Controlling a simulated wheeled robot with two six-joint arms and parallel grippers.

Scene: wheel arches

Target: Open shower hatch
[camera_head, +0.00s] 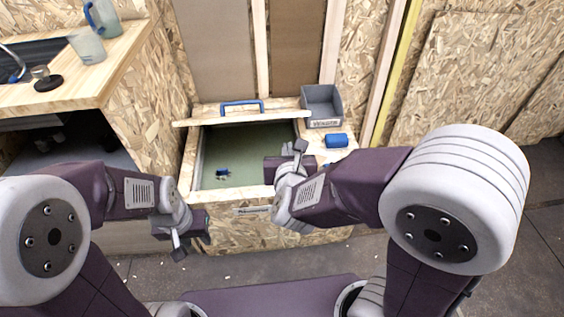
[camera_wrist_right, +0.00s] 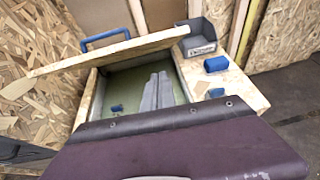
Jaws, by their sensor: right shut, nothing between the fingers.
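The hatch lid (camera_head: 200,121) is a pale wooden board with a blue handle (camera_head: 242,104). It stands off the opening at the back of the shower box (camera_head: 187,165), and the green inside (camera_head: 245,150) shows. In the right wrist view the lid (camera_wrist_right: 130,50) slants across above the opening, with its handle (camera_wrist_right: 105,37) behind. My right gripper (camera_head: 298,148) is over the right part of the opening, shut and empty. Its fingers (camera_wrist_right: 158,90) lie together in the wrist view, apart from the lid. My left gripper (camera_head: 178,244) hangs low in front of the box's left side; its jaw gap is unclear.
A small blue item (camera_head: 222,172) lies inside the box. A blue roll (camera_head: 336,140) and a grey bin (camera_head: 322,106) sit on the right ledge. A wooden counter (camera_head: 120,55) with a jug (camera_head: 103,18) and a clear cup (camera_head: 87,46) stands at the left.

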